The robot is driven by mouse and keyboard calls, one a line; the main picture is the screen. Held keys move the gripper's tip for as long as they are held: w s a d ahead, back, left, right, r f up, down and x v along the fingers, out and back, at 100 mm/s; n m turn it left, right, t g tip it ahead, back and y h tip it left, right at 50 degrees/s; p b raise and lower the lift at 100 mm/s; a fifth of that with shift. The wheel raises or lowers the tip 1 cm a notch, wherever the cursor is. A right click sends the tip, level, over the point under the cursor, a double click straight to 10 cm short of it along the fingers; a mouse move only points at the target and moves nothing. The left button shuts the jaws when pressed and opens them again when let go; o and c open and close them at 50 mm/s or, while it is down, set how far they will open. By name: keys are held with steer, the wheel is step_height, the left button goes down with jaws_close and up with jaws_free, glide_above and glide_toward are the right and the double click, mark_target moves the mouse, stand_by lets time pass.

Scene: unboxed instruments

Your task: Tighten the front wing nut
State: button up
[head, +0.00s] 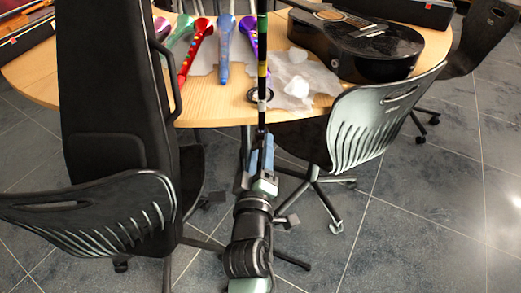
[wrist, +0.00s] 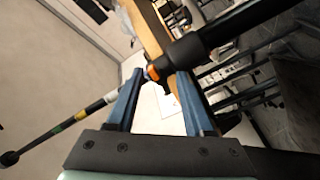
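A thin black pole (head: 262,60) with pale and coloured bands rises in front of the table in the head view. In the wrist view the pole (wrist: 95,107) crosses diagonally and meets a thicker black sleeve (wrist: 195,48). A small orange part (wrist: 152,73), possibly the front wing nut, sits where they join. My gripper (wrist: 160,76) has its two blue fingers apart, with the orange part between the tips, closer to the left one. I cannot tell whether either tip touches it. In the head view my gripper (head: 262,143) is at the pole, below the table edge; the nut is hidden there.
A round wooden table (head: 225,110) holds several coloured toy horns, crumpled pale wrapping (head: 296,85) and a black guitar (head: 365,45). A tall black case (head: 110,90) stands at left. Black chairs (head: 360,125) flank my arm. Tiled floor is open at right.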

steer(key=s+a, duration=0.1)
steer(key=s, duration=1.2)
steer(key=shift+w, duration=0.1)
stand_by(0.4)
steer(key=w+d+r+m+t+h, duration=0.1)
steer(key=w+r+m+t, duration=0.15)
steer(key=r, duration=0.95)
steer(key=w+d+r+m+t, duration=0.15)
steer(key=r+m, duration=0.25)
steer(key=r, duration=0.8)
steer(key=s+a+r+m+t+y, duration=0.1)
steer(key=s+r+m+t+y, duration=0.3)
steer(key=r, duration=0.8)
steer(key=s+a+r+n+t+h, duration=0.15)
steer(key=s+r, duration=0.35)
steer(key=r, duration=0.7)
step_height(320, 180, up, 31)
steer(key=d+p, duration=0.1)
steer(key=p, duration=3.1)
steer(key=shift+w+f+m, duration=0.15)
steer(key=shift+w+m, duration=0.05)
steer(key=shift+m, duration=0.1)
